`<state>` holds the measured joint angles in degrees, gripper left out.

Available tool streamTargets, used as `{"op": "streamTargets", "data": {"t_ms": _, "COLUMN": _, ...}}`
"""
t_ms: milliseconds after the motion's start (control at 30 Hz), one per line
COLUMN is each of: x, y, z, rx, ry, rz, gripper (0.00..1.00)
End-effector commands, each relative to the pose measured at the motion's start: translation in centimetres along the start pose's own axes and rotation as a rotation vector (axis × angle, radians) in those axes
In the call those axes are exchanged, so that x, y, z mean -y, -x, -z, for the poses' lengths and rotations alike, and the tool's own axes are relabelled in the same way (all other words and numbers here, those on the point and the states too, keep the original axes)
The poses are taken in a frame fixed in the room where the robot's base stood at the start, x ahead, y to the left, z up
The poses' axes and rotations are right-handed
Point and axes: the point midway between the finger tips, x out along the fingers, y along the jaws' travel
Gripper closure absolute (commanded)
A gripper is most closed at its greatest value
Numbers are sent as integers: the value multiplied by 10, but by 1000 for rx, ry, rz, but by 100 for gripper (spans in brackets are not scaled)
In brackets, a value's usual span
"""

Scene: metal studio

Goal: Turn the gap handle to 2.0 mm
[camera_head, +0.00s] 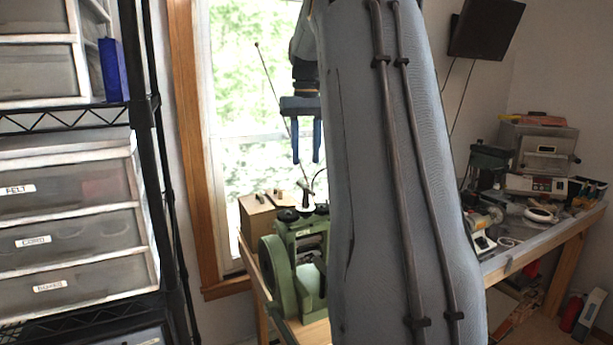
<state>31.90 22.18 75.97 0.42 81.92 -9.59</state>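A green rolling mill (304,240) stands on a wooden bench in front of the window. On its top is a small metal cross-bar handle on a post, the likely gap handle (304,187), between two dark round knobs. My gripper (306,161) points down, a little above this handle in the picture. Its two blue fingers are apart with nothing visible between them. I cannot tell its exact depth relative to the handle. No gap scale or reading is legible. My own large grey arm link hides the right side of the mill.
A large green wheel (273,285) is on the mill's left side. Wooden boxes (258,211) stand behind it. A drawer rack (70,230) fills the left. A workbench (535,245) with tools and machines stands at right. Open air surrounds the gripper's left side.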

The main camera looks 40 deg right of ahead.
Motion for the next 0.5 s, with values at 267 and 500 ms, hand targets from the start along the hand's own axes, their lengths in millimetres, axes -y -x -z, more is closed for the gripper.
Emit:
{"op": "streamTargets", "data": {"t_ms": 267, "x": 0, "y": -35, "z": -2, "rx": 6, "ry": 0, "rz": 1, "gripper": 66}}
{"op": "streamTargets", "data": {"t_ms": 500, "x": 0, "y": -66, "z": -1, "rx": 3, "ry": -1, "rz": 1, "gripper": 66}}
